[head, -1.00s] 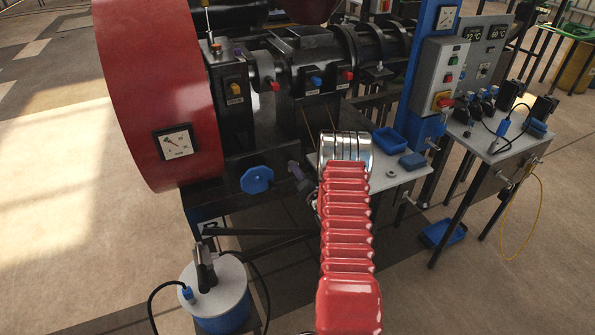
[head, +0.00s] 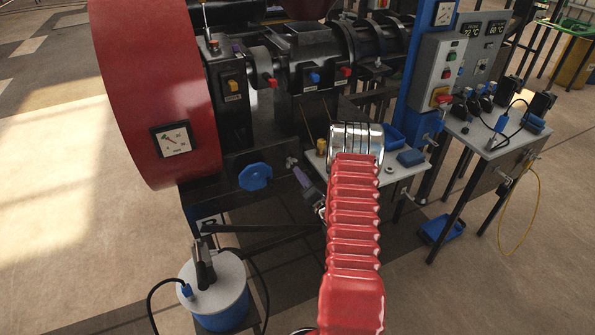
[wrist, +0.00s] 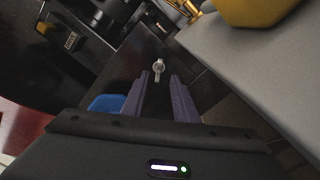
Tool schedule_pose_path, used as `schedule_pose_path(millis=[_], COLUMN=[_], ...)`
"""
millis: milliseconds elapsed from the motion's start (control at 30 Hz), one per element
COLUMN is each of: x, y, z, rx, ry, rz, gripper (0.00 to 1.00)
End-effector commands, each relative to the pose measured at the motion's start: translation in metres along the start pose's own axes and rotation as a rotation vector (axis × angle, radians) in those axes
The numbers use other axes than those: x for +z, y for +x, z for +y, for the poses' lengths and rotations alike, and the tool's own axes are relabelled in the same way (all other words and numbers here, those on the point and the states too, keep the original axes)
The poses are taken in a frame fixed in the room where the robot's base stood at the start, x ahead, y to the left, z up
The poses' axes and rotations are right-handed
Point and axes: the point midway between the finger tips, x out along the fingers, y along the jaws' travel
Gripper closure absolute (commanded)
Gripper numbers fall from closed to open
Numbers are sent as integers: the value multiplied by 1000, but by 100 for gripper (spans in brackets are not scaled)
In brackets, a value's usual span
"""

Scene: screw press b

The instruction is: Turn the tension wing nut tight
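The wing nut (wrist: 158,68) is small and silvery. In the wrist view it stands out from a dark panel, just beyond my fingertips and roughly in line with the gap between them. In the head view it is a small grey shape (head: 291,161) on the dark frame, right of the blue hand knob (head: 255,176). My gripper (wrist: 160,78) has two purple fingers, parted with an empty gap. In the head view my gripper (head: 300,176) is just below and right of the wing nut, seemingly apart from it. My red arm hides part of the bench.
The blue knob also shows in the wrist view (wrist: 106,103), left of my fingers. A grey shelf (wrist: 250,70) carrying a yellow object (wrist: 255,10) is close on the right. The red guard (head: 150,90) and a blue-and-white canister (head: 217,290) stand left.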

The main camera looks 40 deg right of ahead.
Motion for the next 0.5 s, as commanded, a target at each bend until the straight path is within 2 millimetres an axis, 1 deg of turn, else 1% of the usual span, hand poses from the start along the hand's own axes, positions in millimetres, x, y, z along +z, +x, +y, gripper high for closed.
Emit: schedule_pose_path(millis=[33, 100, 300, 400, 500], x=[1, 0, 0, 0, 0], y=[-10, -22, -56, -69, -76], z=[-1, -1, -1, -2, -1], rx=[-2, -2, -3, -3, -1], ry=[0, 1, 2, 1, 0], rz=[-1, 0, 0, 0, 0], gripper=[73, 73, 73, 73, 73])
